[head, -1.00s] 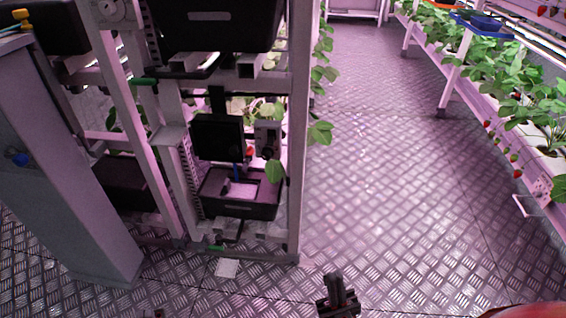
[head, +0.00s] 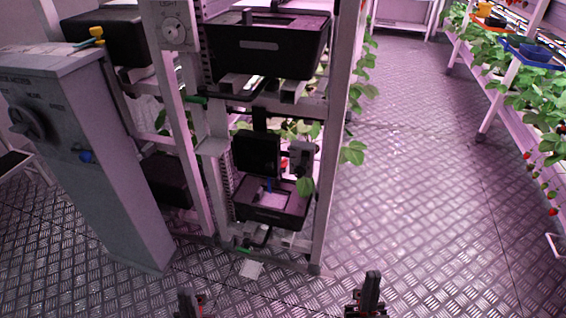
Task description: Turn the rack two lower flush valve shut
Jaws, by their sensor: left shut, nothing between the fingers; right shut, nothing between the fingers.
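The rack (head: 331,160) stands left of centre in the head view. Low on its front, near the floor, is a small green handle (head: 243,250), which looks like the lower flush valve; its exact angle is too small to tell. A similar green handle (head: 196,99) sits higher on the rack. My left gripper (head: 189,300) is shut and empty at the bottom edge, below and left of the lower green handle. My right gripper (head: 369,290) is shut and empty at the bottom, right of the rack's front post. Both are apart from the rack.
A pale plate (head: 251,269) lies near the rack's foot. The metal floor (head: 420,190) to the right is clear, up to planted berry racks.

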